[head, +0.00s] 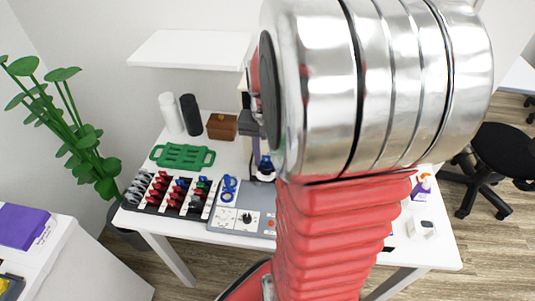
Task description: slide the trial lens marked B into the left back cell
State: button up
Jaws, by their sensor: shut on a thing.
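My gripper (264,160) shows only in part at the left edge of my arm, pointing down over the table. It is shut on a small blue thing, which looks like a trial lens; no mark on it can be read. A blue trial frame (228,189) with two round openings lies just left of the gripper, on a grey panel. Its cells are too small to tell apart. A lens case (150,207) stands to the left, with rows of red, blue, green, grey and black lenses.
The grey panel (222,222) has a dial. A green tray (182,156) with handles lies behind the case. A white and a black cylinder (190,114) and a brown box (222,126) stand at the back, below a white shelf (190,48). My arm hides the table's middle.

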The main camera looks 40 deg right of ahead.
jog(key=shift+f, duration=0.65)
jog(key=o, duration=1.1)
notch_tip(320, 180, up, 14)
jog(key=shift+f, duration=0.15)
dwell(0.8)
